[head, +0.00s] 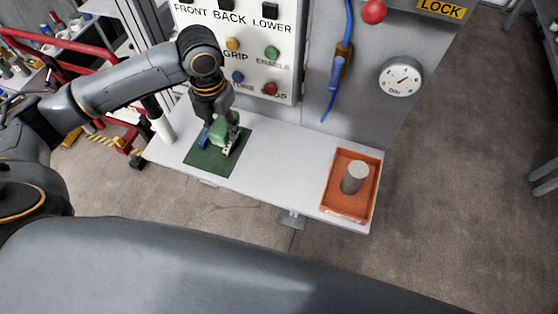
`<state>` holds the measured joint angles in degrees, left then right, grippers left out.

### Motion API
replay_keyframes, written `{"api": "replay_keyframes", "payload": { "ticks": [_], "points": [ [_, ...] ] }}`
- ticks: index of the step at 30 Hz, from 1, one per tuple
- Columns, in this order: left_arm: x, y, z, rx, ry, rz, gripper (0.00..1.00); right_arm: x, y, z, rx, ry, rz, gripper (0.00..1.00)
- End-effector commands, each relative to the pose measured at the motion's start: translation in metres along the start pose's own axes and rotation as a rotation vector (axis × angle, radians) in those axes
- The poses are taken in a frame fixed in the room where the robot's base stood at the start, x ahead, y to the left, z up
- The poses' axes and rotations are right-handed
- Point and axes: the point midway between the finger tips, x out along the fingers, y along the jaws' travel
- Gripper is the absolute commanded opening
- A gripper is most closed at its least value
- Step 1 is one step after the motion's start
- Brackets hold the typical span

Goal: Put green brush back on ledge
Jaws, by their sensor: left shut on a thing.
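The green brush (217,130) is in the grip of my left gripper (220,142), over the dark green mat (205,165) on the white ledge (270,168). The gripper points down and covers part of the brush. I cannot tell whether the brush touches the mat. My right gripper is not in view.
An orange tray (332,206) with a grey cylinder (355,177) in it sits at the ledge's right end. A white cylinder (163,130) stands near the left end. A button panel (255,50), a hanging blue tool (334,85) and a gauge (402,77) are behind. The middle ledge is clear.

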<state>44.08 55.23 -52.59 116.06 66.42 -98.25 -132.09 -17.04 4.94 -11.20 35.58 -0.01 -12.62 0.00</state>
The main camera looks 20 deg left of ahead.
Motion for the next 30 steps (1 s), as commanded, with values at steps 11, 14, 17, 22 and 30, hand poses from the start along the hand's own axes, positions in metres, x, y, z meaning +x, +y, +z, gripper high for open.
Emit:
{"api": "replay_keyframes", "payload": {
  "ticks": [11, 14, 17, 22, 30],
  "points": [
    [-0.015, 0.009, 0.007, 0.377, 0.001, -0.011, 0.07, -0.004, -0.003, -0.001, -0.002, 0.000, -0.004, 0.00],
    [-0.009, -0.008, 0.009, 0.388, 0.003, -0.014, 0.07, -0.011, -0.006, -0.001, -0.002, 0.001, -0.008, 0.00],
    [0.000, -0.033, 0.013, 0.390, 0.005, -0.016, 0.07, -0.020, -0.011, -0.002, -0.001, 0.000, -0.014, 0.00],
    [0.018, -0.075, 0.019, 0.386, 0.005, -0.015, 0.07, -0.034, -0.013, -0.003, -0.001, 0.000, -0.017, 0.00],
    [0.064, -0.111, 0.025, 0.381, 0.004, -0.011, 0.07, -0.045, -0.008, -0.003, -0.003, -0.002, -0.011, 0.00]
  ]
}}
